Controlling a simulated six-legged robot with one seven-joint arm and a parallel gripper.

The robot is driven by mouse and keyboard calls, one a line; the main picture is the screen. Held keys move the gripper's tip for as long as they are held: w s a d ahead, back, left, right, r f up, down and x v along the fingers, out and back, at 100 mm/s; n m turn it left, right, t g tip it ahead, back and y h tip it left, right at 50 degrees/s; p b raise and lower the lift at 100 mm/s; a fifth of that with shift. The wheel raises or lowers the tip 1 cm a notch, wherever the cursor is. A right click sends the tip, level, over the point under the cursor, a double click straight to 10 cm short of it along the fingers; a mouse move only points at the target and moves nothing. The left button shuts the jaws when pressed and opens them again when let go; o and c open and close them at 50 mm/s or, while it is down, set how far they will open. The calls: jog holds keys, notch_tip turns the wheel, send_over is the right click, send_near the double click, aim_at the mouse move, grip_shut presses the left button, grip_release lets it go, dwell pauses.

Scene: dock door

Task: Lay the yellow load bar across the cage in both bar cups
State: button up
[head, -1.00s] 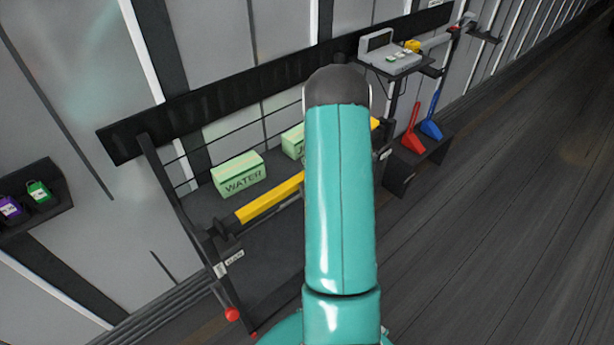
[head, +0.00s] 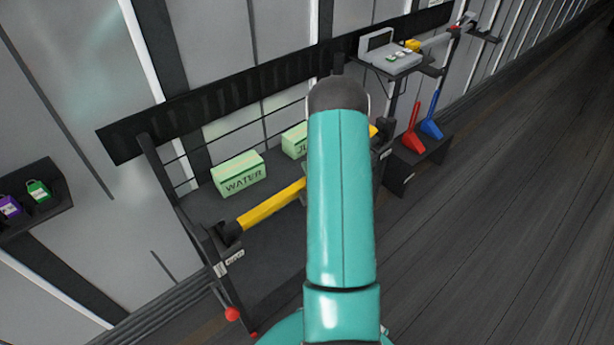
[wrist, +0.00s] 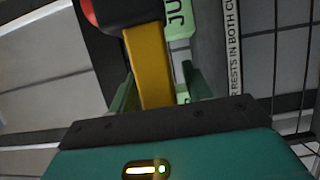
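The yellow load bar (head: 270,206) lies across the front of the cage, with its dark left end at the left bar cup (head: 228,236). Its right part (head: 374,131) shows past my arm, near the right upright. I cannot tell whether either end is fully seated. In the wrist view the bar (wrist: 148,65) runs between the fingers of my gripper (wrist: 162,88), with a gap at the right finger. The gripper looks open around the bar. Its fingers and the bar's middle are hidden behind my arm in the head view.
A green WATER box (head: 239,174) and a second green box (head: 294,141) stand inside the cage. A shelf (head: 40,215) with purple and green items is at left. A grey device (head: 392,57), red scoop (head: 412,143) and blue scoop (head: 431,127) are at right. The floor at right is clear.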

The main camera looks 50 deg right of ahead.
jog(key=shift+r, duration=0.1)
jog(key=shift+s+a, duration=0.15)
jog(key=shift+s, duration=0.15)
jog(key=v, duration=1.1)
jog(key=shift+s, duration=0.2)
jog(key=shift+a, duration=0.1)
